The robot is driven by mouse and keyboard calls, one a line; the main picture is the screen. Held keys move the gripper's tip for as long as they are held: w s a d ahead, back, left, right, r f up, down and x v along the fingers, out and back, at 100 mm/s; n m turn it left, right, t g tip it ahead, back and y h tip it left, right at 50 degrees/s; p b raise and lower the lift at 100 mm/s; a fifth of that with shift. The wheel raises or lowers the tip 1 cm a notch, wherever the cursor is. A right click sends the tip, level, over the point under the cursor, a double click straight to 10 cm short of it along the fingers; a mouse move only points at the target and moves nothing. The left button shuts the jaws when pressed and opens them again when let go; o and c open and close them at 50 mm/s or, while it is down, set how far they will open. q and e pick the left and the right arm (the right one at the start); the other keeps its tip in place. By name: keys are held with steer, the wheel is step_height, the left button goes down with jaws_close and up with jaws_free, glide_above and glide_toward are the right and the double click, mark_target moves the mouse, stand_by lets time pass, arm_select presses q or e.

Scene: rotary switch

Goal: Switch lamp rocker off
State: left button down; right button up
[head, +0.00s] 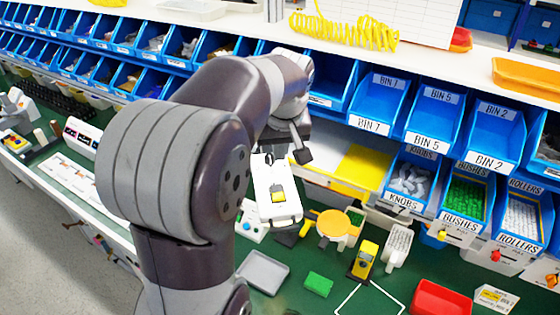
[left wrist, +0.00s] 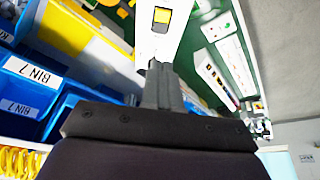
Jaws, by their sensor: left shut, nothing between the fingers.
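A white lamp switch box (head: 275,180) with a yellow rocker (head: 278,197) stands on the green bench mat, just past my left arm. In the left wrist view the white box fills the top middle, and its rocker (left wrist: 161,19) shows yellow with a dark part beside it. My left gripper (head: 269,158) is shut and empty at the far end of the box. In the left wrist view its fingertips (left wrist: 156,66) point at the box face, short of the rocker; contact with the box cannot be told. My right gripper is not in view.
Blue bins (head: 380,100) line the back. A yellow round disc (head: 334,225), a grey tray (head: 263,271), a green block (head: 318,284), a yellow device (head: 364,259) and a red tray (head: 440,299) lie right of or in front of the box. My left arm hides the middle left.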

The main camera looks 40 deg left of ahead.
arm_select(q)
steer(key=b, duration=0.6)
glide_toward(276, 188)
steer(key=p+x, duration=0.3)
steer(key=x, duration=0.2)
steer(key=shift+w+a+f, duration=0.15)
steer(key=shift+a+f, duration=0.05)
steer(key=shift+a, duration=0.05)
steer(key=shift+w+f, duration=0.1)
steer(key=shift+f, duration=0.45)
